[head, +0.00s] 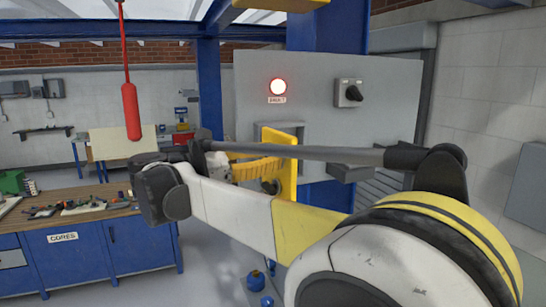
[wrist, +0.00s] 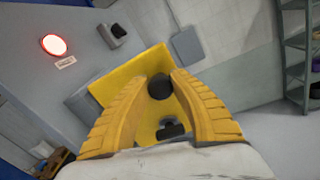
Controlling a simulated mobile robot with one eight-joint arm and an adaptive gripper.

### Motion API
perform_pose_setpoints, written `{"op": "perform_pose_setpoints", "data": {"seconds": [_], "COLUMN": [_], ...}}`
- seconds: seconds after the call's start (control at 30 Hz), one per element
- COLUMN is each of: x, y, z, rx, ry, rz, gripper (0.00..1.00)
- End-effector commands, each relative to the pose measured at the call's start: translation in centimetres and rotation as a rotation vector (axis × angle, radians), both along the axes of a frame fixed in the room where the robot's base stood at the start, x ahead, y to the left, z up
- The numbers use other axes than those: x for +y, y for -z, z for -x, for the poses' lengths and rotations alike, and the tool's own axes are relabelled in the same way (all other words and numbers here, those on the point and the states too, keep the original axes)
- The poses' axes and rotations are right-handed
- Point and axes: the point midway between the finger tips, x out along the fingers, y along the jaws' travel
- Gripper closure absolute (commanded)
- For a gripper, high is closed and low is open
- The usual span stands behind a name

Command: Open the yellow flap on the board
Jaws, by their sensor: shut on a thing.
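The grey board (head: 330,115) carries a yellow flap (head: 285,165), which stands out from the board beside a grey-framed opening (head: 293,128). In the wrist view the flap (wrist: 130,75) lies in front of my fingers and shows a round black knob (wrist: 160,87) and a black T-shaped part (wrist: 170,130). My gripper (head: 268,168) has ribbed yellow fingers. In the wrist view my gripper (wrist: 161,78) is shut on the knob, one finger on each side. My arm hides the flap's lower part in the head view.
A lit red lamp (head: 278,86) and a black rotary switch (head: 349,93) sit on the board above the flap. A red pendant (head: 131,110) hangs at left. A workbench (head: 90,200) with blue drawers stands at lower left.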

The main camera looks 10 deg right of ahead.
Motion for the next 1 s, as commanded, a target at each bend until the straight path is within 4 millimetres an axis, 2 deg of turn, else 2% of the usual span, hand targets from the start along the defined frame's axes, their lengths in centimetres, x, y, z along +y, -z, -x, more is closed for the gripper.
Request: {"op": "perform_pose_setpoints", "data": {"seconds": [0.27, 0.3, 0.37, 0.73, 0.87, 1.0], "x": [0.0, 0.0, 0.0, 0.4, 2.1, 5.1], "y": [0.0, 0.0, 0.0, 0.0, 0.0, 0.0], "z": [0.0, 0.0, 0.0, 0.1, 0.8, 1.9], "rx": [0.000, 0.000, 0.000, 0.000, 0.000, 0.000], "ry": [0.000, 0.000, 0.000, -0.001, -0.003, -0.004], "rz": [0.001, 0.001, 0.001, 0.000, 0.001, 0.000], "gripper": [1.00, 0.68, 0.49, 0.49, 0.49, 0.49]}}
